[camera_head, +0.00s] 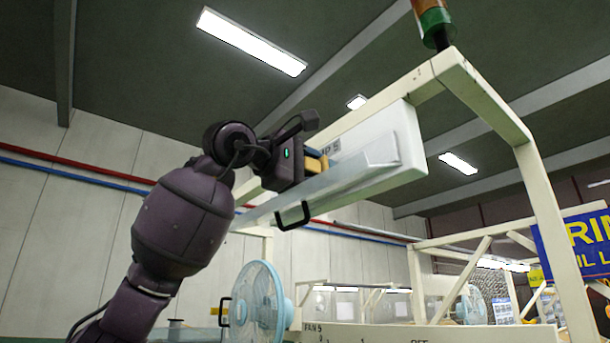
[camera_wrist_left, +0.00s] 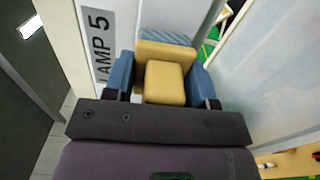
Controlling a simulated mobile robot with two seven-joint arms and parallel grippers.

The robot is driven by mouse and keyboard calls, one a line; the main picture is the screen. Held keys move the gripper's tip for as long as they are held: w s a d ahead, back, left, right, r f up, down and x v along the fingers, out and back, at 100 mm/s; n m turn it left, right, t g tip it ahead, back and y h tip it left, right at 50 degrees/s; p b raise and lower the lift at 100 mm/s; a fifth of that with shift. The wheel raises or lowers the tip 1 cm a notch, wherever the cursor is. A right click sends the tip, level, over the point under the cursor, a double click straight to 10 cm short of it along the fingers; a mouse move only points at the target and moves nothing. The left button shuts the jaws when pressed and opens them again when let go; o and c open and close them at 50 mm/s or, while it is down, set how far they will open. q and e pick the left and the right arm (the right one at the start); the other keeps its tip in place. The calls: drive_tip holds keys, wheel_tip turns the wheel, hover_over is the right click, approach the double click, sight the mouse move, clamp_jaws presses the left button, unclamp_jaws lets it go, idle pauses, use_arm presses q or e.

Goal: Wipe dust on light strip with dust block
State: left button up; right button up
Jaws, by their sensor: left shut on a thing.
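My left gripper (camera_head: 316,160) is raised at the lamp housing, its blue fingers shut on the yellow dust block. The dust block (camera_wrist_left: 165,82) shows between both fingers in the left wrist view, with a blue-grey striped edge at its far end. In the head view only a bit of the block shows, close to the white lamp housing (camera_head: 400,135) marked LAMP 5. A long translucent cover (camera_head: 335,184) with a black handle hangs below the housing. The light strip and any dust on it cannot be made out. Whether the block touches the lamp cannot be told. My right gripper is out of view.
A cream frame (camera_head: 530,165) carries the lamp and has an orange-green beacon (camera_head: 434,20) on top. The cover's black handle (camera_head: 292,215) sticks out below my left gripper. A blue fan (camera_head: 257,300) stands lower down. Open air lies left of the frame.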

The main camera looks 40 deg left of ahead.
use_arm(q)
drive_tip(key=shift+s+d, duration=0.3)
drive_tip(key=shift+d, duration=0.85)
drive_tip(key=shift+s+d, duration=0.35)
drive_tip(key=shift+d, duration=0.85)
drive_tip(key=shift+s+d, duration=0.3)
drive_tip(key=shift+d, duration=0.85)
drive_tip(key=shift+w+a, duration=0.9)
drive_tip(key=shift+a, duration=2.3)
drive_tip(key=shift+w+a, duration=0.95)
drive_tip(key=shift+a, duration=2.25)
drive_tip(key=shift+w+a, duration=0.9)
drive_tip(key=shift+a, duration=2.3)
drive_tip(key=shift+s+d, duration=0.65)
drive_tip(key=shift+d, duration=1.55)
drive_tip(key=shift+s+d, duration=0.6)
drive_tip(key=shift+d, duration=1.55)
drive_tip(key=shift+s+d, duration=0.65)
drive_tip(key=shift+d, duration=1.55)
